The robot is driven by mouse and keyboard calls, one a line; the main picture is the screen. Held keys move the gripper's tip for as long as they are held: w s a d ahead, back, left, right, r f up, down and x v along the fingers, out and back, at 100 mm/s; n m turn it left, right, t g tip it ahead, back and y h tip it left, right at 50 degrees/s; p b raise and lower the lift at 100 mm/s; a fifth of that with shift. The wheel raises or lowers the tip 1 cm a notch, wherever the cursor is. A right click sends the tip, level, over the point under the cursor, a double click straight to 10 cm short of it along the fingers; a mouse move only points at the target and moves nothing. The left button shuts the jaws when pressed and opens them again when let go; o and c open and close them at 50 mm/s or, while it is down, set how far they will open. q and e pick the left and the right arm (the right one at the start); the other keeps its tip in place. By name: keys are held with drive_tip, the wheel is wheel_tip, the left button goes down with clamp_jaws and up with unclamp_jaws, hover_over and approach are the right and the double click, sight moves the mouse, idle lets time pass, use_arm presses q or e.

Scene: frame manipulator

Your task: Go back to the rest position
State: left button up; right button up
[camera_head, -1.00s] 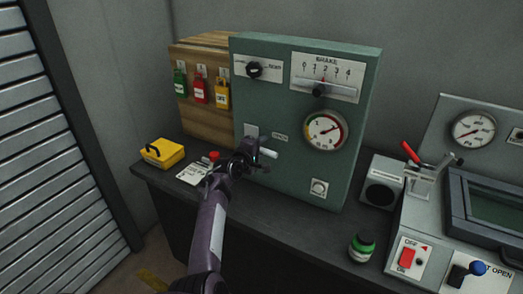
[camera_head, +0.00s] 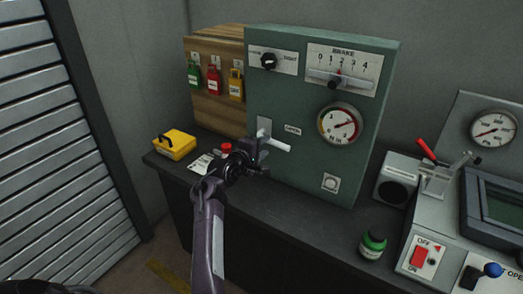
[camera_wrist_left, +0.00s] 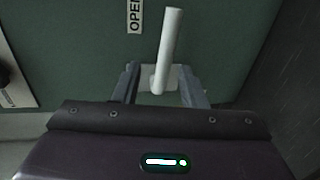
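My left gripper (camera_head: 262,156) is in front of the green panel (camera_head: 290,105), close to a white lever handle (camera_head: 275,143). In the left wrist view the gripper (camera_wrist_left: 161,82) is open, with its two fingers spread apart. The white handle (camera_wrist_left: 169,45) appears between and beyond the fingers, with a gap on both sides. I cannot tell how far the fingertips are from it in depth. My right gripper is not in view.
A green-capped jar (camera_head: 373,244) stands on the dark counter (camera_head: 310,215). A grey console (camera_head: 420,230) fills the right side.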

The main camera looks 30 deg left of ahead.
use_arm(q)
drive_tip(key=shift+s+r, duration=0.1)
drive_tip(key=shift+s, duration=0.35)
